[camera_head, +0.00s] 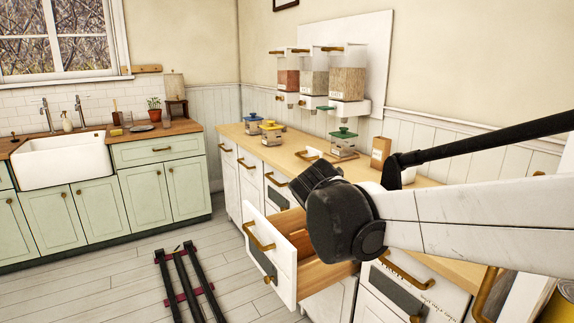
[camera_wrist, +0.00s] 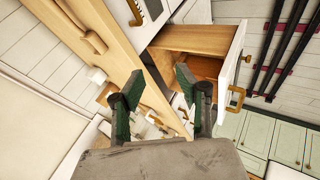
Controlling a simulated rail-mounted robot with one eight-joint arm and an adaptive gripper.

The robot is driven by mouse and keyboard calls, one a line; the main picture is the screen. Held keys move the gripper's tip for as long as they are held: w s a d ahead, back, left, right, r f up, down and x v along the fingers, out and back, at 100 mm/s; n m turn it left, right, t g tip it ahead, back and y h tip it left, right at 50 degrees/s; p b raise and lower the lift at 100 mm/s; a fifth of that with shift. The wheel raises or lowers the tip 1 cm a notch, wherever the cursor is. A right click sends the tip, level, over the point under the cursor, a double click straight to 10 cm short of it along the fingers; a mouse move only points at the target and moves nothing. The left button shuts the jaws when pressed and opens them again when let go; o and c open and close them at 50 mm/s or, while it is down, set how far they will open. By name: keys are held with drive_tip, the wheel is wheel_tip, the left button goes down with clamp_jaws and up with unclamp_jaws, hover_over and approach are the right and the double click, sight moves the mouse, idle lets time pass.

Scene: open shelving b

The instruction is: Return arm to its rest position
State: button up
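My gripper (camera_wrist: 160,82) shows in the wrist view with two green-padded fingers spread apart and nothing between them. In the head view my white arm reaches in from the right, and its dark end hangs over an open drawer (camera_head: 270,250) and the counter's front edge; the fingers are hard to make out there. The drawer is pulled out from the white cabinet, and the visible part of its wooden inside looks empty. In the wrist view the open drawer (camera_wrist: 236,52) lies beyond the fingers, to the upper right. I see no contact between gripper and drawer.
The wooden counter (camera_head: 236,130) carries a blue-lidded jar (camera_head: 254,123), a yellow-lidded jar (camera_head: 271,133) and a green-lidded jar (camera_head: 343,146). Dispensers (camera_head: 347,83) hang on the wall above. A brown box (camera_head: 380,152) stands near my arm. Floor left of the drawer holds dark rails (camera_head: 183,285).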

drive_tip(key=s+d+f+m+y+p, duration=0.1)
drive_tip(key=s+d+m+y, duration=0.1)
drive_tip(key=s, duration=0.9)
drive_tip(key=s+d+m+y+p, duration=0.1)
drive_tip(key=s+d+m+y, duration=0.1)
drive_tip(key=s, duration=1)
drive_tip(key=d+m, duration=0.1)
drive_tip(key=d, duration=0.1)
drive_tip(key=shift+d+f+p, duration=0.3)
drive_tip(key=shift+d+f, duration=0.05)
